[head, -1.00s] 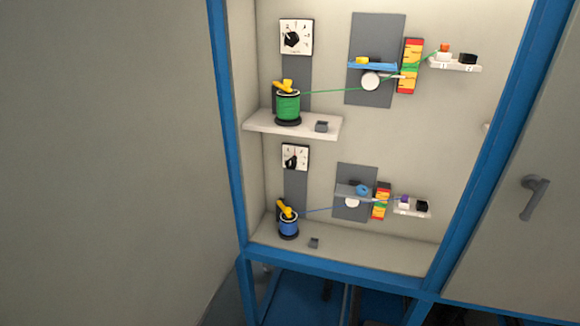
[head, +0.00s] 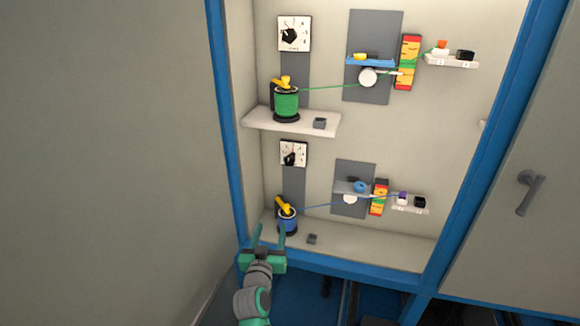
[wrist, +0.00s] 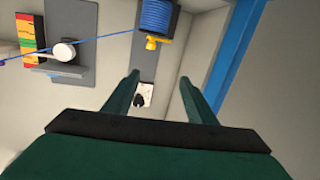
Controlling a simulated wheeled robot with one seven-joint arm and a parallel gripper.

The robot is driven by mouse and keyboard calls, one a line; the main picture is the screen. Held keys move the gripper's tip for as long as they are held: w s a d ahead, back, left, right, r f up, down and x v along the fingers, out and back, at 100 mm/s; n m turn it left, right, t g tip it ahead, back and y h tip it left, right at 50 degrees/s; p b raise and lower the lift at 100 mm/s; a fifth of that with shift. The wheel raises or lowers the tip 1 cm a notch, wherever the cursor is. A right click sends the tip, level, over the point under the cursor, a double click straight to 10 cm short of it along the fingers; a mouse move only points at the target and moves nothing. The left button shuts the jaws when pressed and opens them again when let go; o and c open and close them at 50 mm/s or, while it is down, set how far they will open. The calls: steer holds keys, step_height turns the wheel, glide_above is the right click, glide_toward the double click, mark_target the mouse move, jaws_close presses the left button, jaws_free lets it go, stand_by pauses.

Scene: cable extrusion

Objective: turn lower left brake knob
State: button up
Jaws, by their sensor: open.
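The lower left dial is a white scale plate (head: 301,148) with a black knob (head: 290,159), on a grey strip above the blue spool (head: 287,222). My gripper (head: 269,229) is open and empty at the front edge of the lower compartment, below and left of the dial, with its green fingers pointing up. In the wrist view, which is upside down, the black knob (wrist: 138,101) shows farther off, near the left finger of my gripper (wrist: 159,77). Neither finger touches it. The blue spool (wrist: 155,16) and its yellow part (wrist: 155,41) are at the top there.
A blue frame (head: 224,120) bounds the cabinet on the left. A shelf (head: 255,121) with the green spool (head: 286,103) is above the lower dial. A small grey block (head: 312,239) lies on the cabinet floor. Blue cable runs right from the spool.

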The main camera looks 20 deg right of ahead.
mark_target(289, 163)
steer(key=w+d+r+m+h, duration=0.1)
steer(key=w+d+r, duration=0.25)
steer(key=r, duration=0.35)
steer(key=w+d+r+m+h, duration=0.2)
steer(key=w+r, duration=0.2)
steer(key=r, duration=0.3)
steer(key=shift+g, duration=0.4)
steer(key=x, duration=1.1)
steer(key=shift+r, duration=0.1)
steer(key=shift+c, duration=0.6)
steer(key=c, duration=0.9)
steer(key=shift+d, duration=0.15)
steer(key=shift+n, duration=0.4)
